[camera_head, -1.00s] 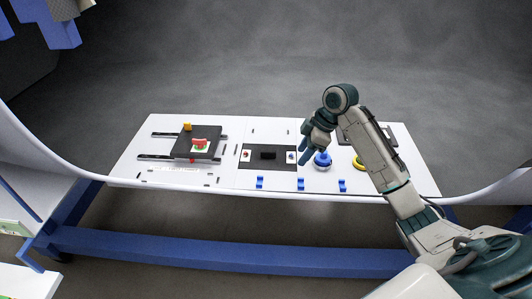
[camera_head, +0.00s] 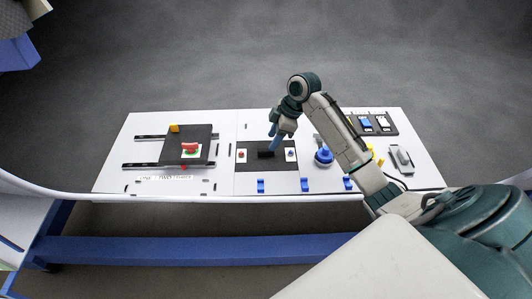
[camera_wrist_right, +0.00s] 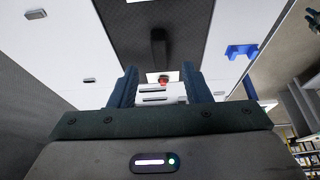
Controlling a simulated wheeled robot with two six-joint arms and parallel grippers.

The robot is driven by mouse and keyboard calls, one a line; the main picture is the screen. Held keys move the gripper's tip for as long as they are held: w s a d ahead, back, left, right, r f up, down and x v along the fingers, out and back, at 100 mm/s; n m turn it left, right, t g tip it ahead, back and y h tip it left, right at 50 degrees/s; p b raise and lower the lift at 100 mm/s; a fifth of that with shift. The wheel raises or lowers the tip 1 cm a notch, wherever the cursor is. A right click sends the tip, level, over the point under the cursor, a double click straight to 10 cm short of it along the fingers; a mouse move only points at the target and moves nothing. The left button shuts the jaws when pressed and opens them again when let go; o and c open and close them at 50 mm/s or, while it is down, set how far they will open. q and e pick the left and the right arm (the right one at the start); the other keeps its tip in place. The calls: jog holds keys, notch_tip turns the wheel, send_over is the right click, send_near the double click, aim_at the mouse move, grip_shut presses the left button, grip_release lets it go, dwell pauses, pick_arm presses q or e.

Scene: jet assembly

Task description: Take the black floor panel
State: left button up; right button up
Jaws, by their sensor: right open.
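The black floor panel (camera_head: 252,165) lies flat in the middle of the white board, with a raised black bar handle (camera_head: 266,154) at its centre. It also shows in the right wrist view as a dark strip (camera_wrist_right: 120,25) with the black handle (camera_wrist_right: 158,48) standing out from it. My right gripper (camera_head: 273,147) is above the handle. Its two blue fingers (camera_wrist_right: 161,75) are apart, and the handle appears just beyond them, between their lines. Nothing is held. Whether the fingers touch the handle cannot be told. My left gripper is not in view.
Left of the panel is a dark plate (camera_head: 175,144) with a red handle (camera_head: 190,148) and an orange block (camera_head: 175,128). Right are a blue round knob (camera_head: 323,155) and a grey lever piece (camera_head: 402,157). Blue hooks (camera_head: 306,185) line the front edge.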

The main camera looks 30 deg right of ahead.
aim_at(267, 149)
jog(key=shift+w+a+f+p, duration=0.15)
jog(key=shift+f+p, duration=0.15)
jog(key=shift+f, duration=0.05)
jog(key=p+x, duration=0.2)
jog(key=x, duration=0.1)
jog(key=shift+f, duration=0.25)
jog(key=shift+a+f, duration=0.15)
jog(key=shift+f, duration=0.4)
jog(key=shift+w, duration=0.1)
jog(key=c, duration=0.3)
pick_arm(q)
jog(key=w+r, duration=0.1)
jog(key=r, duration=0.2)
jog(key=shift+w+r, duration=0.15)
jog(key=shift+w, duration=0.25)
pick_arm(e)
grip_shut()
